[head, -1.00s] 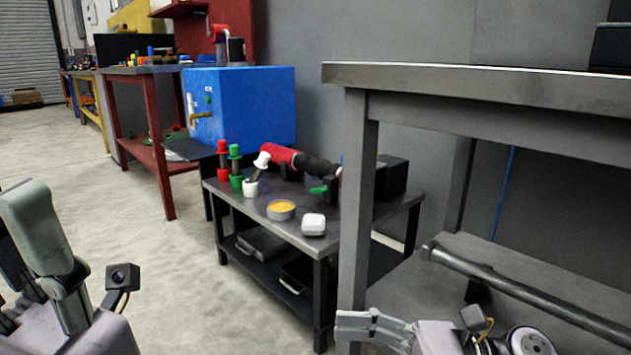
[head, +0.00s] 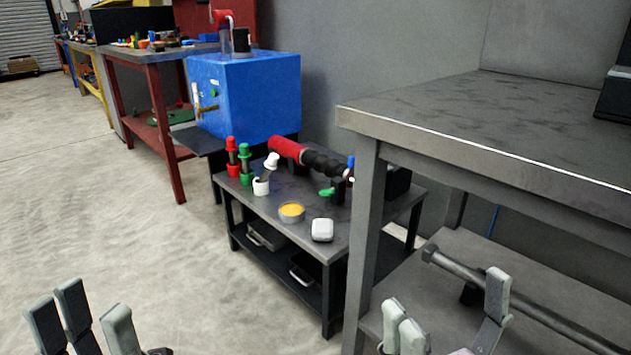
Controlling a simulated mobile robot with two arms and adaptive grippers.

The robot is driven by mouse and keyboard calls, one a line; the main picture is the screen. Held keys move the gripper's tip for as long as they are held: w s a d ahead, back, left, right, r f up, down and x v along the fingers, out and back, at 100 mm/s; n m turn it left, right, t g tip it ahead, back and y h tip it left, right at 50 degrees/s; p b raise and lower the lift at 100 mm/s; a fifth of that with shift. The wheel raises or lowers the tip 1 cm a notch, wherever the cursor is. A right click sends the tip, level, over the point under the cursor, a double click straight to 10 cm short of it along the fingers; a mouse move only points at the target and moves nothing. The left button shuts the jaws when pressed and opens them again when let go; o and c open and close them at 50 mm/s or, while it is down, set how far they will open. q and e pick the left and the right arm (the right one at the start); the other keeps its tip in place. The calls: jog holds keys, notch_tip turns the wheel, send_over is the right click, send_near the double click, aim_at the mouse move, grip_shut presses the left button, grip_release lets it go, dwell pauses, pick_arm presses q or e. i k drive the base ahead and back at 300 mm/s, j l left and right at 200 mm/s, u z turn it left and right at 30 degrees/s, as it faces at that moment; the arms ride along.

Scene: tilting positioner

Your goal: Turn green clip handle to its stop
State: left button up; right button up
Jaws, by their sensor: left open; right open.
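The green clip handle (head: 327,192) is a small green lever on the dark clamp stand of the positioner, on the low grey table in the head view. The positioner's red and black tube (head: 307,157) lies tilted beside it, with a blue part at its right end. My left gripper (head: 88,305) is open and empty at the bottom left, over the floor. My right gripper (head: 443,308) is open and empty at the bottom right, in front of the tall grey table. Both are well apart from the handle.
The low table (head: 287,232) also bears red, green and white upright pieces (head: 245,165), a yellow-filled dish (head: 291,212) and a white box (head: 322,230). The tall grey table (head: 430,125) stands close on the right. Open floor (head: 170,250) lies to the left.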

aim_at(329, 192)
jog(key=i+j+u, duration=0.35)
jog(key=i, duration=0.4)
jog(key=i+j+z, duration=0.4)
jog(key=i+z, duration=0.15)
jog(key=i, duration=0.15)
jog(key=i+j+z, duration=0.2)
jog(key=i+z, duration=0.2)
jog(key=i, duration=0.15)
